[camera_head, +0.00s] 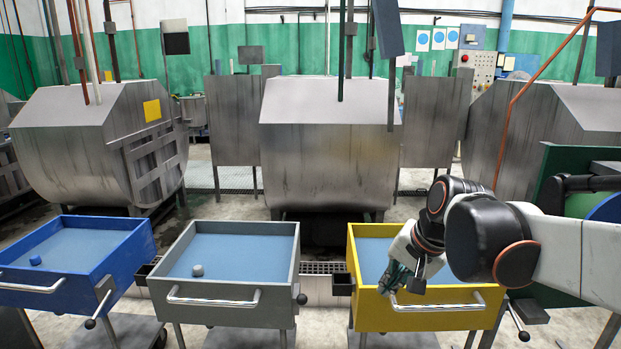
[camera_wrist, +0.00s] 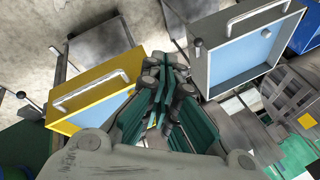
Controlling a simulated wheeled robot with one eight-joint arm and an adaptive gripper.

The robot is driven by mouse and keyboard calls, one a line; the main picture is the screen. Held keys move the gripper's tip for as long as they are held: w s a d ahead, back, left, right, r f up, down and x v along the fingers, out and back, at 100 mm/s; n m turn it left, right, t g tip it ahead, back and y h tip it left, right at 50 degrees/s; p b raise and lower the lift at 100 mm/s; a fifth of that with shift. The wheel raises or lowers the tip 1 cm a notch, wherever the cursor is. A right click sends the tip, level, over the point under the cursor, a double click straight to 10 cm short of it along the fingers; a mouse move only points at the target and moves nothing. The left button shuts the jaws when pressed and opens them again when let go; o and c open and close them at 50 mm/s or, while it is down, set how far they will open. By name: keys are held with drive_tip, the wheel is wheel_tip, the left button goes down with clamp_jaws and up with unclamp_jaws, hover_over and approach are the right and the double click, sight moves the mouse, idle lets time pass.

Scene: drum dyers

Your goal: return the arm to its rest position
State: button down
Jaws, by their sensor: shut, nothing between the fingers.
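My gripper (camera_head: 388,284) hangs at the end of my arm, which reaches in from the right edge of the head view. It is over the front part of the yellow tray cart (camera_head: 455,318), close to its front handle; I cannot tell the exact height. In the wrist view my gripper's teal and grey fingers (camera_wrist: 164,72) are together with nothing held between them. The yellow cart (camera_wrist: 66,124) also shows there, left of the fingers. My arm hides part of the yellow cart's inside and right side.
A grey tray cart (camera_head: 228,316) holds a small grey piece (camera_head: 197,270). A blue tray cart (camera_head: 70,299) holds a small blue piece (camera_head: 35,260). Large metal drums (camera_head: 325,150) stand behind. A dark green machine part (camera_head: 549,180) is close to my arm at right.

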drive_tip(key=s+d+f+n+t+h, duration=0.1)
drive_tip(key=s+d+f+n, duration=0.1)
drive_tip(key=s, duration=0.6)
drive_tip(key=s+d+f+n+t+h, duration=0.1)
drive_tip(key=s+n, duration=0.3)
drive_tip(key=s, duration=0.5)
drive_tip(key=shift+s+d+f+n+h, duration=0.3)
drive_tip(key=shift+d+f+n, duration=0.1)
drive_tip(key=shift+d, duration=0.1)
